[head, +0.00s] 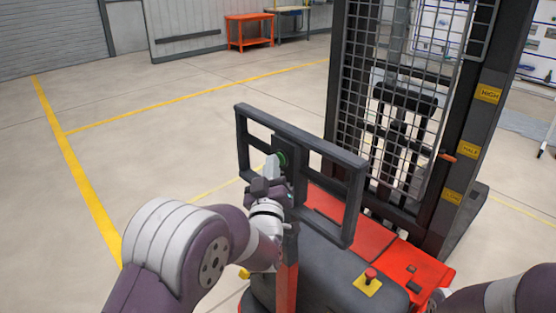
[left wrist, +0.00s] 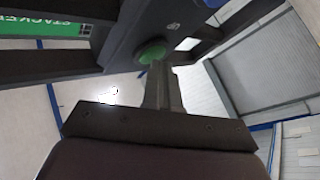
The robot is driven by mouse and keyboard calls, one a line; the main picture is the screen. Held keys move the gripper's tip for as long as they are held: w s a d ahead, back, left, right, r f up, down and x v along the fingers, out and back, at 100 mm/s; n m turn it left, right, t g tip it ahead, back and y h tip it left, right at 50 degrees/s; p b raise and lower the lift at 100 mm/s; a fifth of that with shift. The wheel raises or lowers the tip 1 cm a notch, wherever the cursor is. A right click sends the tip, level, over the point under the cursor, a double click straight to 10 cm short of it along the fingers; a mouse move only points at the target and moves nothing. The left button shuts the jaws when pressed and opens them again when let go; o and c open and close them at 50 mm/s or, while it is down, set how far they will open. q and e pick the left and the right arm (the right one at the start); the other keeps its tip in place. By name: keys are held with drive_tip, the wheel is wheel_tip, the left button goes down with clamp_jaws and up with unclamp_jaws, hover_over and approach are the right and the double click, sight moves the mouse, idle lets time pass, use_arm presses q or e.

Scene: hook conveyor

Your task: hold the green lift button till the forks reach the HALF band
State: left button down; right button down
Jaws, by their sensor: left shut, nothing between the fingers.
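The green lift button (head: 282,158) is on a dark upright panel in the stacker's handle frame. My left gripper (head: 272,166) is shut and empty, its tip at the button. The left wrist view shows the closed fingers (left wrist: 160,88) reaching the green button (left wrist: 152,52) and partly covering it; I cannot tell how far it is pressed. The yellow HALF band (head: 469,150) is on the mast between HIGH (head: 488,94) and LOW (head: 452,196). An orange pointer (head: 448,157) is beside the HALF band's lower part. The forks are not clearly visible. My right gripper is unclear at bottom right.
The dark handle frame (head: 355,200) surrounds the button panel. A red stop knob (head: 370,275) sits on the stacker's body below. The mesh guard (head: 375,110) stands behind. Open floor (head: 150,140) lies to the left, with an orange table (head: 249,30) far back.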

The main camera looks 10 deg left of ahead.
use_arm(q)
drive_tip(key=shift+s+a, duration=0.1)
idle(0.7)
drive_tip(key=shift+s+a+b, duration=0.35)
drive_tip(key=shift+s+a, duration=0.05)
drive_tip(key=shift+s, duration=0.15)
drive_tip(key=s+a, duration=0.1)
drive_tip(key=s, duration=0.1)
drive_tip(key=s+a+b, duration=0.1)
drive_tip(key=s+a, duration=0.1)
idle(0.3)
idle(0.6)
